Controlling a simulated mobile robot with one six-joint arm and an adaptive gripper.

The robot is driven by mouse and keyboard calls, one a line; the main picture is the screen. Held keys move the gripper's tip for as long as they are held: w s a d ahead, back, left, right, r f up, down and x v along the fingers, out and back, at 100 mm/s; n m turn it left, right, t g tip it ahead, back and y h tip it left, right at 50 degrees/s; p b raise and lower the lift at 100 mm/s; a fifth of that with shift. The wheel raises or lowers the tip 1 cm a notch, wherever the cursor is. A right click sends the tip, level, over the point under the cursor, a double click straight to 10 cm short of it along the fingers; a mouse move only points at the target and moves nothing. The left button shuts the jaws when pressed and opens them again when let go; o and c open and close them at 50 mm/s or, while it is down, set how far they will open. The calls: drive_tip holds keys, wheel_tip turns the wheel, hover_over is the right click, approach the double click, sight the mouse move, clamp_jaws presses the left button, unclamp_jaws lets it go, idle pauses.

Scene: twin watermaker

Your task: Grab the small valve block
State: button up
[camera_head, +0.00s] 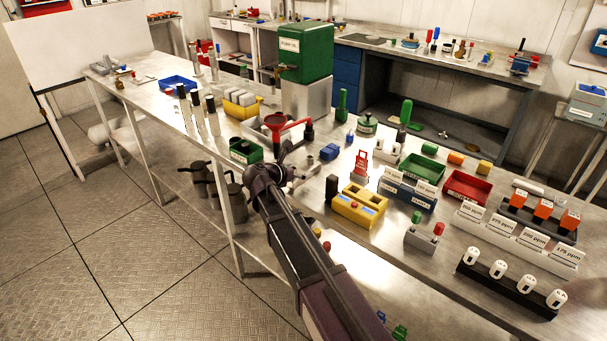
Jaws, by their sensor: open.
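My gripper (287,160) is at the far end of my dark arm, over the near edge of the steel bench, open, with nothing seen between its fingers. A small grey block with a green and a red knob (424,238) stands upright on the bench, well to the right of my gripper. A small blue block (330,152) sits closer, just right of my gripper and apart from it. No label shows which of these is the valve block. My arm hides part of the bench edge.
A red funnel piece (280,126) and a green bin (246,151) stand close to my gripper. A yellow box (358,206), a red tray (466,186) and white labelled holders (520,240) crowd the right.

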sight(307, 159)
idle(0.3)
drive_tip(key=c, duration=1.1)
drive_tip(key=shift+c, duration=0.2)
drive_tip(key=shift+r, duration=0.2)
drive_tip(key=shift+r+p, duration=1.55)
drive_tip(key=shift+p, duration=0.25)
drive_tip(key=shift+r, duration=0.15)
drive_tip(key=s+a, duration=0.2)
drive_tip(key=s, duration=0.5)
drive_tip(key=s+a+r+p, duration=0.1)
drive_tip(key=s+a, duration=0.1)
drive_tip(key=s, duration=0.6)
drive_tip(key=shift+s+r, duration=0.15)
drive_tip(key=shift+s, duration=0.05)
drive_tip(key=shift+a, duration=0.15)
